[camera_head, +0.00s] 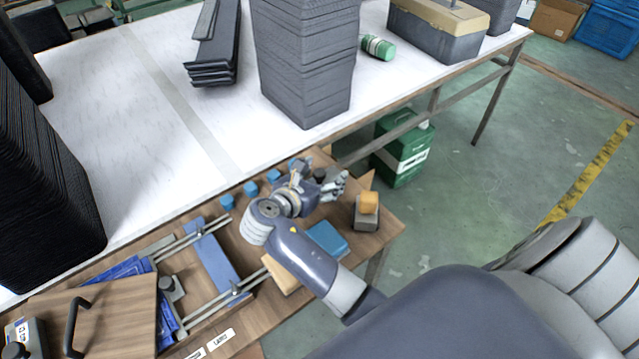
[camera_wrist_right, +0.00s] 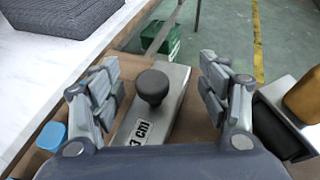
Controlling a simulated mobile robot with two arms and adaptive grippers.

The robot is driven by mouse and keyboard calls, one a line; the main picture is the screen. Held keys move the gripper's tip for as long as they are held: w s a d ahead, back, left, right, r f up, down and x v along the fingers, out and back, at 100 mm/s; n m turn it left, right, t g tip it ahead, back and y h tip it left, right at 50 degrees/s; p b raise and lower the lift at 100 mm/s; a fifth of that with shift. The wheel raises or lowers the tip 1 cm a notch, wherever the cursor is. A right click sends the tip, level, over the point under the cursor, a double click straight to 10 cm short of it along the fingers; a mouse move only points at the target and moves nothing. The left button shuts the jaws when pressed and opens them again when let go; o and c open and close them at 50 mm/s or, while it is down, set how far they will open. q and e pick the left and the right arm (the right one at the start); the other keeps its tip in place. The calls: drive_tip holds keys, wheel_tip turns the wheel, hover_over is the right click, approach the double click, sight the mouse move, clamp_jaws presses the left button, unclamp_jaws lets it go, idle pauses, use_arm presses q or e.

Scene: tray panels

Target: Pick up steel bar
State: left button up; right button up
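The steel bar (camera_wrist_right: 174,108) shows in the right wrist view as a flat grey metal block with a round black knob (camera_wrist_right: 153,87) on top and a "3 cm" label. It lies on the brown wooden table. My right gripper (camera_wrist_right: 160,75) is open, with one finger on each side of the knob and visible gaps between. In the head view my right gripper (camera_head: 321,177) is over the far right part of the wooden table, and the hand hides most of the bar. My left gripper is not in view.
Small blue blocks (camera_head: 250,188) line the table left of the hand. An orange-topped grey block (camera_head: 368,203) stands to its right. A blue box (camera_head: 326,239) and a rail fixture (camera_head: 212,256) lie nearer. A white table (camera_head: 180,100) with stacked black trays adjoins behind.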

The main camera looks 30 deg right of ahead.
drive_tip(key=c, duration=1.4)
